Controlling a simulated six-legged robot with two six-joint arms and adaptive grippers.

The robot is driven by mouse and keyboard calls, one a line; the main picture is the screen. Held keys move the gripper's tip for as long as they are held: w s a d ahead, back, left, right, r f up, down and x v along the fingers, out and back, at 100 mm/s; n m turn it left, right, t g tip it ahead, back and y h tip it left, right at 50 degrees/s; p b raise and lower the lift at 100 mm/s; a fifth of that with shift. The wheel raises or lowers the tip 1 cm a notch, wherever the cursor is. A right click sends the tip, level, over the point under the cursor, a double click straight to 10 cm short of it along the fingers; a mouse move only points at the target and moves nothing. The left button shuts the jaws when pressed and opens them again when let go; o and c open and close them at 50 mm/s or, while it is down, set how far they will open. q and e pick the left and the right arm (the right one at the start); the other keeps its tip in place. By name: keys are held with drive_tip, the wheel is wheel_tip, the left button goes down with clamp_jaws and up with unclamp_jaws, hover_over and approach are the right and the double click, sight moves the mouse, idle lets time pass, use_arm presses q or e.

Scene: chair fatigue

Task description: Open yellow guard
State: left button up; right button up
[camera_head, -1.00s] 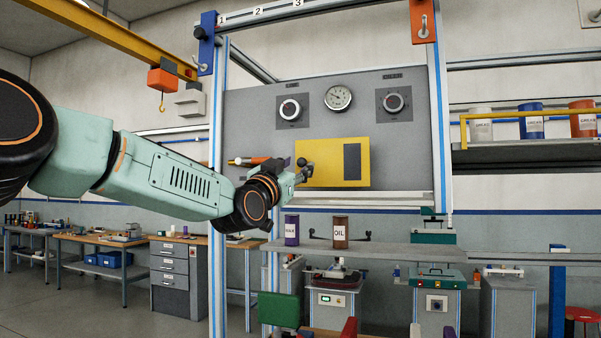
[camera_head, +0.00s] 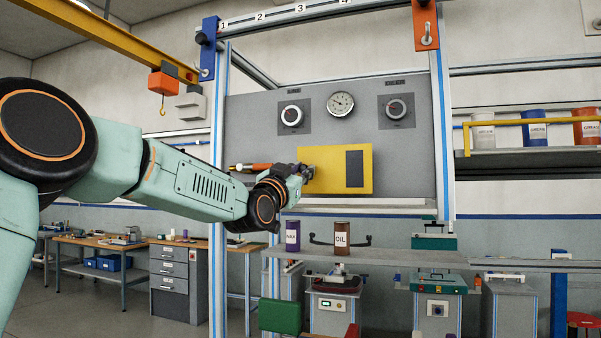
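The yellow guard (camera_head: 335,180) is a flat yellow plate with a dark rectangular window, on the grey panel. It lies flat against the panel as far as I can see. My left gripper (camera_head: 308,173) is at the guard's left edge and overlaps it in the picture. Its fingers are small and partly hidden by my wrist, so I cannot tell whether they are open or shut, or touching the guard. My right gripper is not in view.
The grey panel (camera_head: 250,130) carries two dials and a round gauge (camera_head: 340,103) above the guard. An orange-and-black tool-like thing (camera_head: 255,167) lies behind my wrist. Below, a grey shelf (camera_head: 390,256) holds a purple can (camera_head: 292,238) and a brown oil can (camera_head: 341,238).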

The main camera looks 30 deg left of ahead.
use_arm(q)
drive_tip(key=shift+r, duration=0.1)
clamp_jaws()
